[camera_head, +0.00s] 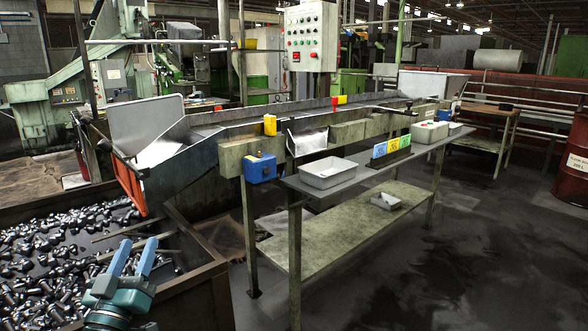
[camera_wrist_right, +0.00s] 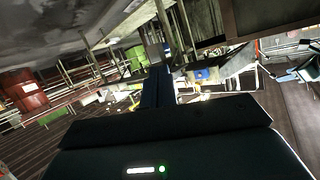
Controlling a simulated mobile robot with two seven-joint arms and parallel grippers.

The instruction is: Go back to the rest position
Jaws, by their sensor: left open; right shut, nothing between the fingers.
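My left gripper (camera_head: 135,252) is at the lower left of the head view. Its two blue fingers stand apart with nothing between them, in front of a bin (camera_head: 205,285) of loose bolts. No bolt is seen in its grasp. My right gripper (camera_wrist_right: 157,88) shows only in the right wrist view, as dark fingers close together in the middle of the picture. It is shut and holds nothing that I can see. The right arm does not show in the head view.
A long metal chute (camera_head: 190,140) slopes down over the bin. A narrow workbench (camera_head: 345,175) carries a grey tray (camera_head: 328,172) and coloured cards (camera_head: 391,146). A control panel (camera_head: 311,37) hangs above. A red drum (camera_head: 574,165) stands far right. The dark floor at lower right is clear.

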